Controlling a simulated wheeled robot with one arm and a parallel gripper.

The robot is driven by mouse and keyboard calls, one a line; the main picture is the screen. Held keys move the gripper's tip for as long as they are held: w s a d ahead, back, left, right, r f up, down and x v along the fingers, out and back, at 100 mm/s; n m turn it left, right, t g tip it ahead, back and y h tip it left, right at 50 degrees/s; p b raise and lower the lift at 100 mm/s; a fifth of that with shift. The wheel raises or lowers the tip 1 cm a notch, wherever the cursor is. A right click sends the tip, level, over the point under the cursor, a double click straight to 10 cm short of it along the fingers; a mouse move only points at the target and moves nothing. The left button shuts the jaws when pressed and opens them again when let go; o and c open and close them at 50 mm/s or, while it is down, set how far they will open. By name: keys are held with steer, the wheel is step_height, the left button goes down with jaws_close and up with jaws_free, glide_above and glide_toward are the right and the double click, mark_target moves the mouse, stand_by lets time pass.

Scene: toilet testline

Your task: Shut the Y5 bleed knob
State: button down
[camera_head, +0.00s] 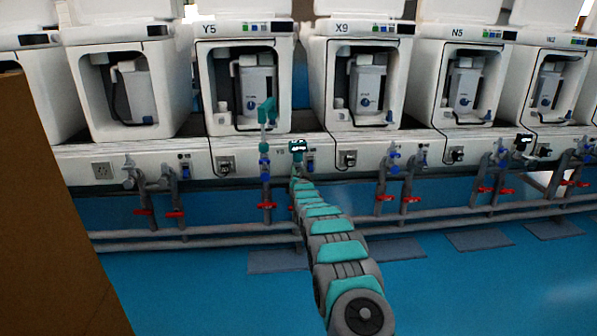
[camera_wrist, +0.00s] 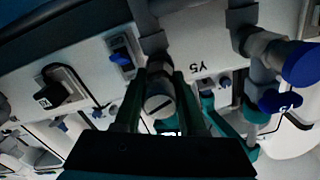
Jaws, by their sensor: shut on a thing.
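The Y5 unit (camera_head: 247,80) is a white box with an open front, left of centre in the head view. The Y5 label (camera_wrist: 195,68) on the panel below it shows inverted in the wrist view. My gripper (camera_head: 297,148) is at that panel, right of the label. In the wrist view my gripper (camera_wrist: 160,82) has its two dark green fingers on either side of a grey round knob with a slot (camera_wrist: 160,104), and is shut on it. The knob sits at the end of a grey pipe fitting. In the head view my gripper hides this knob.
A blue-handled tap (camera_wrist: 300,66) stands close beside my gripper, with a teal fitting (camera_head: 267,109) above it. Red valve handles (camera_head: 267,206) sit on the pipes below. Similar units, such as X9 (camera_head: 362,80), line both sides.

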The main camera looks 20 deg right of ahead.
steer(key=shift+m+p, duration=0.5)
steer(key=shift+m, duration=1.8)
steer(key=shift+c, duration=2.4)
jaws_free()
steer(key=shift+s, duration=0.1)
steer(key=shift+v, duration=3.8)
